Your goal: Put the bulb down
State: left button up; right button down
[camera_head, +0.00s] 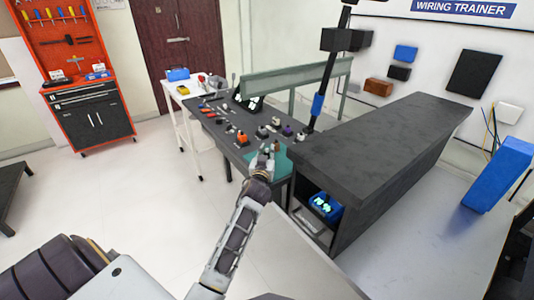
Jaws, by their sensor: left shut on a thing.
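My left gripper (267,154) is at the front edge of the dark workbench (226,146), over the green mat (290,163). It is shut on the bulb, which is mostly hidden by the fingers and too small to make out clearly. I cannot tell whether the bulb touches the mat. My right gripper is not in view.
Several small parts, including an orange one (242,137), lie on the bench left of and behind my gripper. A tall dark counter (385,135) stands close on the right, with a blue bin (326,207) on its lower shelf. A white cart (184,92) stands beyond the bench.

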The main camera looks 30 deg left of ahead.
pick_arm(q)
jog(key=shift+f, duration=0.1)
jog(key=o, duration=0.8)
jog(key=shift+o, duration=0.2)
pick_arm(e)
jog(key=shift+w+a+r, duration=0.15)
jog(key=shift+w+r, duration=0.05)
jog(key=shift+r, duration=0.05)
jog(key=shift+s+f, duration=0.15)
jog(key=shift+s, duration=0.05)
